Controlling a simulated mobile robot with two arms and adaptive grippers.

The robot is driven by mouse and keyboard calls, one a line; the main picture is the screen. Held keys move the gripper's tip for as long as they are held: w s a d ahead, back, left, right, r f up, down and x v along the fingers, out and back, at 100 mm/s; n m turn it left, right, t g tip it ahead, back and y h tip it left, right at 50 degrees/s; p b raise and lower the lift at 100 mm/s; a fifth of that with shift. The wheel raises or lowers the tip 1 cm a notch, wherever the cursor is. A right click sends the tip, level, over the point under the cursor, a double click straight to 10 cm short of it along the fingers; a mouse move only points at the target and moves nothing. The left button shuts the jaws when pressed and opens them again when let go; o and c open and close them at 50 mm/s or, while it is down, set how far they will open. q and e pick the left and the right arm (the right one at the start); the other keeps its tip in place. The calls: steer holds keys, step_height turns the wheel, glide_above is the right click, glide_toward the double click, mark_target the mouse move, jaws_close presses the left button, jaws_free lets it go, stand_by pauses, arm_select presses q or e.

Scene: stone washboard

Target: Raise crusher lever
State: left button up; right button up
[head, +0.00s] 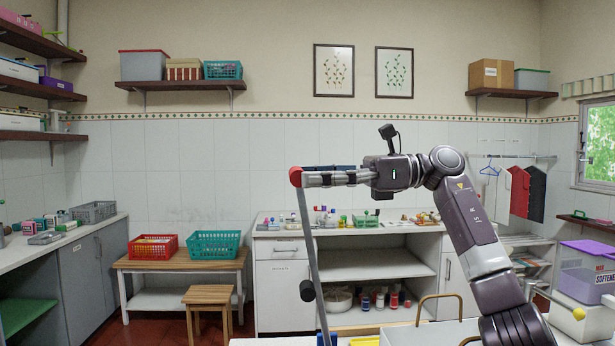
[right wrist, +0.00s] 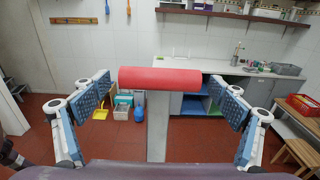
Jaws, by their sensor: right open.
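The crusher lever is a long grey bar (head: 312,262) with a red grip (head: 295,177) at its top end. It stands raised and nearly upright, tilted a little to the left in the head view. A dark cylinder (head: 307,291) sits lower on the bar. My right gripper (head: 305,179) is at the red grip, its fingers pointing left. In the right wrist view the red grip (right wrist: 160,77) lies across between the two open blue-padded fingers, which stand apart from it on both sides. My left gripper is not in view.
A counter (head: 345,232) with small bottles stands behind the lever. A wooden bench (head: 180,262) with red and teal baskets and a stool (head: 207,293) stand to the left. A purple-lidded box (head: 590,262) is at the right. The air left of the lever is clear.

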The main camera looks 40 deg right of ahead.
steer(key=v, duration=1.2)
